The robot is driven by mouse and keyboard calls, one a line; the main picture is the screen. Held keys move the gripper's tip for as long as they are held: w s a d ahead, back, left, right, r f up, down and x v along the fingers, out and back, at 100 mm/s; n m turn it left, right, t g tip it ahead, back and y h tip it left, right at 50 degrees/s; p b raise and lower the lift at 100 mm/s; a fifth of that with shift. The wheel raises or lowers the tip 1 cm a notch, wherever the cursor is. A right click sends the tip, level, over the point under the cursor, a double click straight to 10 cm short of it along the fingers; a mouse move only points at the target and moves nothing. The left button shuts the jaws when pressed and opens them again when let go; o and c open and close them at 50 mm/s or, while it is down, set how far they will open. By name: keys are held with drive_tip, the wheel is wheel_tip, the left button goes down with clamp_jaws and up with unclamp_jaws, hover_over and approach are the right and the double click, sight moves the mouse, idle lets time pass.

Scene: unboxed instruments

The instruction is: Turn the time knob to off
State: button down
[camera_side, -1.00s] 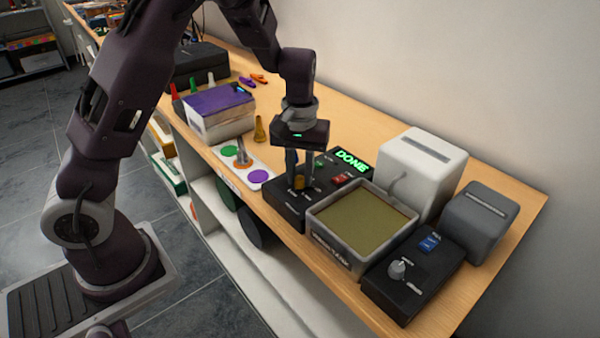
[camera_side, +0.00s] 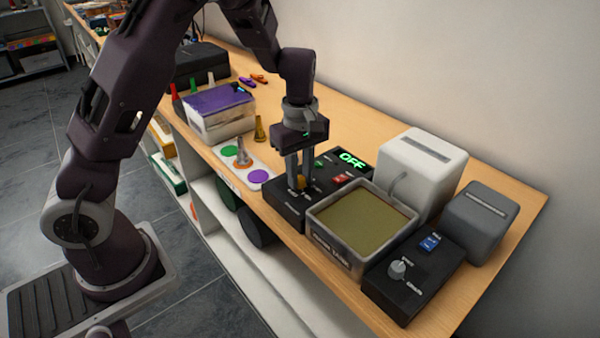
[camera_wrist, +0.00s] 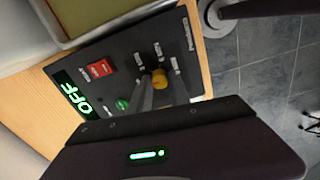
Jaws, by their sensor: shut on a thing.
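The time knob is a small yellow knob (camera_wrist: 159,79) on a black control box (camera_side: 329,192); in the side view the yellow knob (camera_side: 301,181) shows between my fingers. My gripper (camera_side: 299,183) points down over the box, shut on the knob. In the wrist view the fingers of my gripper (camera_wrist: 154,88) reach to the knob, partly covering it and the nearby labels. A red switch (camera_side: 341,179) and a green button (camera_side: 319,163) sit on the same box.
An open tank (camera_side: 362,230) stands close to the right of the box. Another black box with a grey knob (camera_side: 397,268) is beyond it. A white device (camera_side: 419,170) stands behind. A card with coloured discs (camera_side: 243,165) and a cone lies to the left.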

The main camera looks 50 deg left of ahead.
sight(300, 178)
drive_tip(key=shift+n, duration=0.6)
drive_tip(key=c, duration=1.2)
unclamp_jaws()
wheel_tip(300, 178, up, 7)
drive_tip(key=shift+r, duration=0.1)
